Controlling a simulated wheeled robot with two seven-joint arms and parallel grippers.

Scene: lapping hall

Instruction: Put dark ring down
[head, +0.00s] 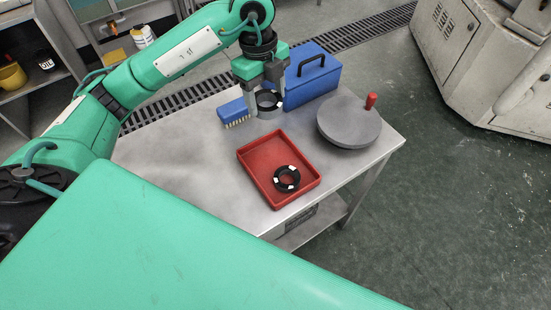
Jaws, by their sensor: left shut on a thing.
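My left gripper (266,97) is at the back of the steel table (185,160), pointing down. It is shut on a dark ring (268,96), whose dark face shows between the grey fingers. I cannot tell whether the ring touches anything below it. A second black ring (286,178) with white patches lies flat in the red tray (245,170), toward its front right. My right gripper is not in view.
A blue brush (233,111) lies left of the gripper, and a blue box with a black handle (312,82) stands right of it. A round grey plate with a red knob (348,124) is at the right. The table's left part is clear.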

